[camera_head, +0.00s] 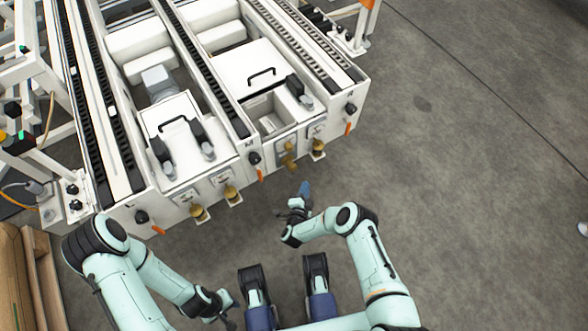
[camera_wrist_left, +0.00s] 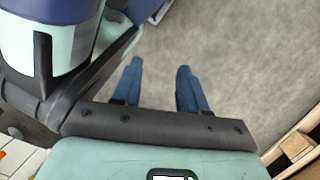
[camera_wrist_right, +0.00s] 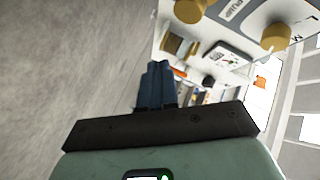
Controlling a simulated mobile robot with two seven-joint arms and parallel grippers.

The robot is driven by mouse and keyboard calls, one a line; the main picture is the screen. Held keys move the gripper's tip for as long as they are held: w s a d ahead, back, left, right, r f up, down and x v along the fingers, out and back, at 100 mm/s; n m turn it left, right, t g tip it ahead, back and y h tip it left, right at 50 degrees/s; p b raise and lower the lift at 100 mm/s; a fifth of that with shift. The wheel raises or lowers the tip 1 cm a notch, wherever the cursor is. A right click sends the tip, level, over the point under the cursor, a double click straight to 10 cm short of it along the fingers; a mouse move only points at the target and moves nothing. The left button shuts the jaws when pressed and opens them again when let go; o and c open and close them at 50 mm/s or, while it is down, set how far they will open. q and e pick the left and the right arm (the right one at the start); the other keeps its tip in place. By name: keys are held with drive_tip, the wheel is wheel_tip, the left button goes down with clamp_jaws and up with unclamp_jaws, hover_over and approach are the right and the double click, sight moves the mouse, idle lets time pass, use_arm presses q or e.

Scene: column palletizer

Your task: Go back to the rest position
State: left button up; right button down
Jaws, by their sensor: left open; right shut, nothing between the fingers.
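My left gripper (camera_head: 228,303) is low at the bottom of the head view, in front of my base and apart from the machine. In the left wrist view its two blue fingers (camera_wrist_left: 160,75) are spread apart with bare floor behind them and nothing between. My right gripper (camera_head: 304,188) is at the end of the raised right arm, just in front of the white machine's near face. In the right wrist view its blue fingers (camera_wrist_right: 157,72) are pressed together and empty. No object is held.
The white palletizer machine (camera_head: 140,210) with black rails and brass knobs (camera_head: 231,193) fills the upper left. The knobs (camera_wrist_right: 277,37) show large and close in the right wrist view. Wooden boards (camera_head: 40,275) stand at lower left. The grey floor (camera_head: 470,180) to the right is clear.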

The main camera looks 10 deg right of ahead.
idle(0.5)
